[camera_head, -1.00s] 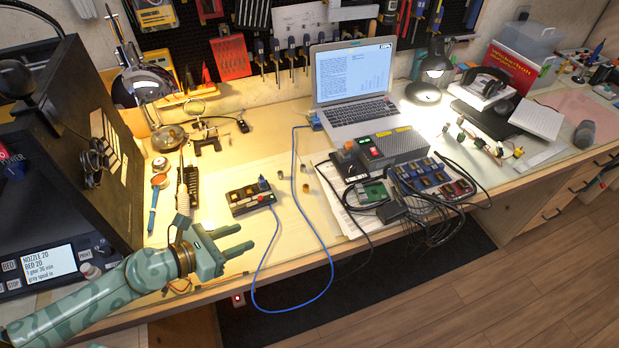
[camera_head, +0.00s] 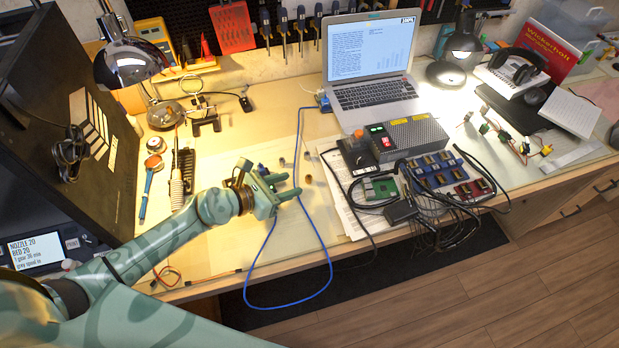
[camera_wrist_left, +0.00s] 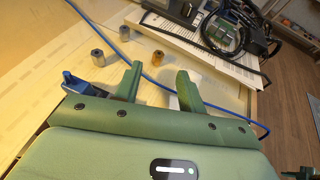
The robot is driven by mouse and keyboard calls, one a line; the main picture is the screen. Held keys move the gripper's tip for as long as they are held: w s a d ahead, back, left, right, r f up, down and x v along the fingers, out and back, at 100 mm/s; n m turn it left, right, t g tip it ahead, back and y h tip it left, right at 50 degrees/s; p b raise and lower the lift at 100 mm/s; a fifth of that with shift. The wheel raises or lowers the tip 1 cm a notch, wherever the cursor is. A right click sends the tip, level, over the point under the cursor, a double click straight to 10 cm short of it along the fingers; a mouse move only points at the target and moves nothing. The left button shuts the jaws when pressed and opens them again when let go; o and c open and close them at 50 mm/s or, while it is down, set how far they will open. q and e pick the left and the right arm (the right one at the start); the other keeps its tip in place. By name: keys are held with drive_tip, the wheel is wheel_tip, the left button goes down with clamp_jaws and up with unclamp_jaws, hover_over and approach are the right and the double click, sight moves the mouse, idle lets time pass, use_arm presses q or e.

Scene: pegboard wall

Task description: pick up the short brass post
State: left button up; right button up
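The short brass post (camera_head: 308,179) stands on the pale bench top, just beyond my left gripper's fingertips. It also shows in the left wrist view (camera_wrist_left: 158,57), framed in the gap between the fingers. My left gripper (camera_head: 293,184) is open and empty, low over the bench, and apart from the post. In the left wrist view both fingers of the gripper (camera_wrist_left: 158,72) are spread. Two grey metal posts stand nearby, a nearer one (camera_wrist_left: 97,57) and a farther one (camera_wrist_left: 124,33). My right gripper is not in view.
A blue cable (camera_head: 322,240) loops past the posts. A blue-tipped device is partly hidden by my left gripper. Papers (camera_head: 345,195), a power unit (camera_head: 408,140) and black cables lie to the right. A laptop (camera_head: 375,95) stands behind.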

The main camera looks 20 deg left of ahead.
sight(306, 178)
use_arm(q)
drive_tip(key=shift+w+d+f, duration=0.15)
drive_tip(key=shift+w+d, duration=0.05)
drive_tip(key=shift+w, duration=0.05)
drive_tip(key=shift+w+d+f, duration=0.15)
drive_tip(key=shift+w, duration=0.1)
drive_tip(key=b+x, duration=0.2)
drive_tip(key=x, duration=0.2)
drive_tip(key=shift+w+d, duration=0.1)
drive_tip(key=shift+w, duration=0.2)
clamp_jaws()
